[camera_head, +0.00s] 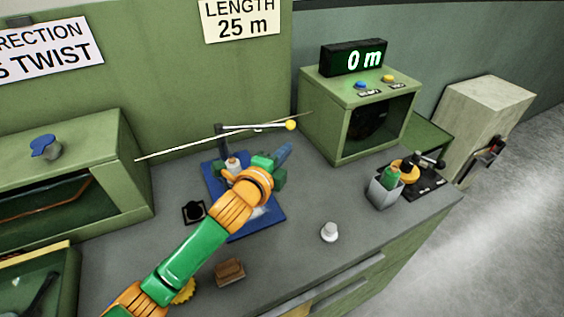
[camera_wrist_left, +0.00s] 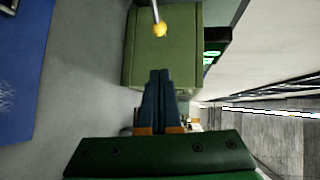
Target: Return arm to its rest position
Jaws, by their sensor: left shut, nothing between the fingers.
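My left arm, green and orange, reaches up from the lower left in the head view. My left gripper (camera_head: 284,150) is over the workbench, in front of the green box with the display. Its dark blue fingers are together and empty. They also show shut in the left wrist view (camera_wrist_left: 159,74), pointing at the green box (camera_wrist_left: 165,45). The arm hides part of the blue plate (camera_head: 264,225) on the bench. My right gripper is not in view.
A lever with a yellow ball (camera_head: 291,125) stands near the gripper. The green box (camera_head: 345,125) carries a "0 m" display (camera_head: 355,58). A grey cup (camera_head: 384,192), a white knob (camera_head: 329,232) and a brown block (camera_head: 230,272) stand on the bench. The bench's front right is mostly clear.

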